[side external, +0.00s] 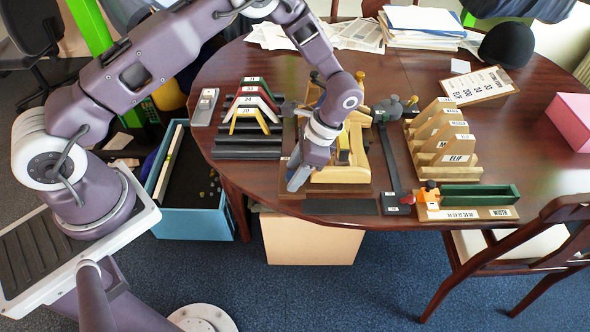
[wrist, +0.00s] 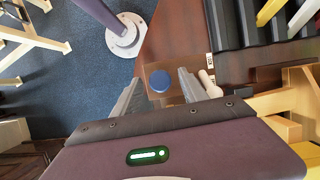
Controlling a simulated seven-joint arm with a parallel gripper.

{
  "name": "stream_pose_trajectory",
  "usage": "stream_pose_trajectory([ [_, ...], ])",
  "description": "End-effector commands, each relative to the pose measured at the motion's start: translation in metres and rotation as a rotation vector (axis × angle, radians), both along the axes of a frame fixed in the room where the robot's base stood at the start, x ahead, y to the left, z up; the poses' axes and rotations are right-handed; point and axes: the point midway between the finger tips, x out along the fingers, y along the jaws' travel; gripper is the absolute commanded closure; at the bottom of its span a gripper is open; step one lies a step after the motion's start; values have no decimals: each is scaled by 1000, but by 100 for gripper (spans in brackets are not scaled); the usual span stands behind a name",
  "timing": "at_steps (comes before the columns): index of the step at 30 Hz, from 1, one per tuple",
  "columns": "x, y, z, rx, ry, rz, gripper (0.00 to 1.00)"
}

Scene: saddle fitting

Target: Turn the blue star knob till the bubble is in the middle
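The blue knob (wrist: 159,81) shows in the wrist view as a small round blue cap over brown wood, between my fingertips. Its star shape is too small to make out. My gripper (wrist: 160,88) is open, with one finger on each side of the knob and a visible space on both sides. I cannot tell how far above it the fingertips are. In the side view my gripper (side external: 297,180) points down at the front left of the pale wooden fixture (side external: 343,174), and the knob is hidden there. No bubble or vial can be made out in either view.
A black stepped rack (side external: 248,140) with coloured arches stands left of the fixture. A dark bar (side external: 391,160) with a clamp, wooden slotted holders (side external: 440,140) and a green trough (side external: 480,195) stand right. The table's front edge is close to my gripper.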

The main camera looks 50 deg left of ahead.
Motion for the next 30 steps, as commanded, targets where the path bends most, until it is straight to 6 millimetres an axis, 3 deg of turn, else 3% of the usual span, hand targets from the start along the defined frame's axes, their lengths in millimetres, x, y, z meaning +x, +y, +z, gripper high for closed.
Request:
stream_pose_trajectory([
  [4, 3, -2, 7, 0, -4, 0, 49],
  [10, 14, -13, 46, -1, -3, -1, 49],
  [15, 20, -18, 64, -1, -1, 0, 49],
  [30, 20, -18, 65, 0, 0, 0, 49],
])
